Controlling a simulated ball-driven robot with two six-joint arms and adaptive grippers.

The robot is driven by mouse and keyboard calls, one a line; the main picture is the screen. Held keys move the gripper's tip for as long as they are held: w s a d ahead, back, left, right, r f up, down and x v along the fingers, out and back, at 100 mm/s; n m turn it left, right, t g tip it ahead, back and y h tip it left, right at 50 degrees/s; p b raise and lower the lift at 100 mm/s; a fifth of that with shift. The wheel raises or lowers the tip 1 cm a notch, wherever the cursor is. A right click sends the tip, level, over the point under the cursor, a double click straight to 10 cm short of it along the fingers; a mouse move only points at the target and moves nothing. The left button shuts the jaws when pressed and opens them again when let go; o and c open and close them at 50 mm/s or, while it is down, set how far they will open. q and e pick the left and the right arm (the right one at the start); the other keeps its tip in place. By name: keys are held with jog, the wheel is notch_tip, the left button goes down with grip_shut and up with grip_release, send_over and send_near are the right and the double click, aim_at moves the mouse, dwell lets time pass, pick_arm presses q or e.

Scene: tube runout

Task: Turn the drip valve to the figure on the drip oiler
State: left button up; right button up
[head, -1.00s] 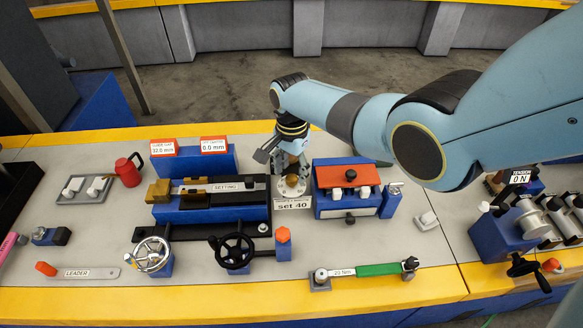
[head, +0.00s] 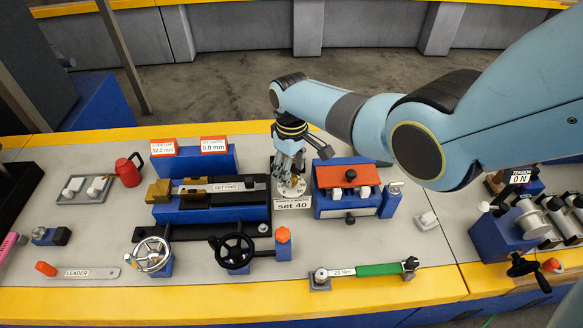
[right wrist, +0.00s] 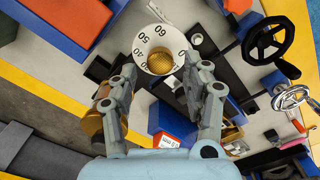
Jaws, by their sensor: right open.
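The drip oiler's white dial (head: 291,190) stands between the blue slide unit and the red-lidded box. A sign reading "set 40" (head: 293,204) is in front of it. In the right wrist view, the round dial (right wrist: 142,42) carries figures including 40, 50 and 60 around a ribbed brass knob (right wrist: 160,61). My right gripper (head: 288,176) points down over the dial and hides part of it. Its fingers (right wrist: 152,88) are apart, with the knob showing beyond the gap between them. Which figure the valve stands at cannot be told. My left gripper is not in view.
The blue slide unit (head: 213,212) is close on the left of the dial. The blue box with a red lid (head: 346,175) is close on the right. A black handwheel (head: 232,251) and a torque wrench (head: 375,270) lie nearer the front edge.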

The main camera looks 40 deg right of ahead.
jog(key=shift+f, duration=0.15)
jog(key=shift+f+b, duration=0.9)
jog(key=shift+f, duration=0.05)
jog(key=shift+r, duration=0.1)
